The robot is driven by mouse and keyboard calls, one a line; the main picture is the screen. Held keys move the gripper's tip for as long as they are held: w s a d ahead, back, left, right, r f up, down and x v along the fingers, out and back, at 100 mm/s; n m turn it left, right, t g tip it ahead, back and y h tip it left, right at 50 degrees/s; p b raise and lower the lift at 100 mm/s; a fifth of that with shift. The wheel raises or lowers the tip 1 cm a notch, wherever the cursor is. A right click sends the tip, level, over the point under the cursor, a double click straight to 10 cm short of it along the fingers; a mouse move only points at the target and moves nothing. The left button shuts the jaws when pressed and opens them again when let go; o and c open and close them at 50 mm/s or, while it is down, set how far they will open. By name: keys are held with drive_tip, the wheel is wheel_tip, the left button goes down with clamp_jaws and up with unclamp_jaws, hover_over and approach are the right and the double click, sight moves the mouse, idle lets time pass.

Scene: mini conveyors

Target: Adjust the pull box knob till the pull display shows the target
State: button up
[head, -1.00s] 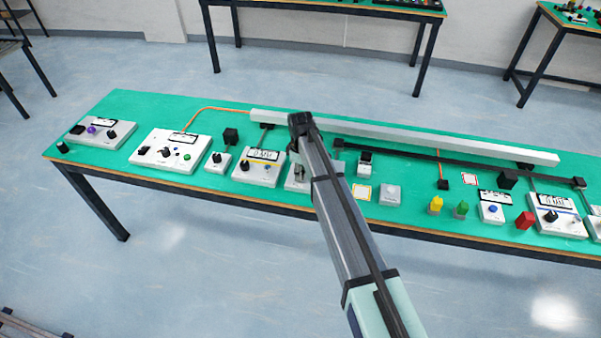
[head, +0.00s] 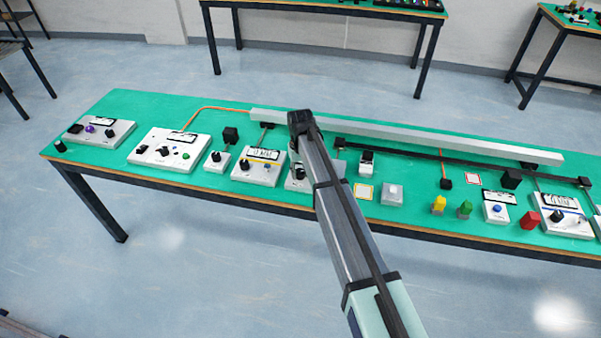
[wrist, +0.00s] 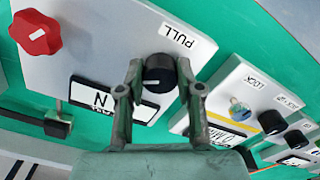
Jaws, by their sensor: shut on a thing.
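The pull box (wrist: 95,50) is a white panel marked PULL (wrist: 175,38) in the wrist view. Its black knob (wrist: 159,73) with a pale pointer line sits between the two fingers of my gripper (wrist: 160,80), which is shut on it. The pull display (wrist: 108,97) is beside the knob, partly covered by the left finger. A letter N shows on it, but I cannot read a value. In the head view my arm hides most of the pull box (head: 292,184) and my gripper.
A red knob (wrist: 37,32) stands at the box's far end. Several boxes line the green table (head: 120,108); a long white rail (head: 400,137) runs behind.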

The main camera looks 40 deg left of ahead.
sight(299, 172)
drive_tip(key=m+b, duration=0.1)
drive_tip(key=m, duration=0.5)
drive_tip(key=shift+s, duration=0.1)
drive_tip(key=m, duration=0.5)
drive_tip(key=shift+a+m, duration=0.15)
drive_tip(key=shift+m, duration=0.15)
idle(0.3)
drive_tip(key=o, duration=1.1)
drive_tip(key=shift+o, duration=0.3)
wheel_tip(299, 172, up, 12)
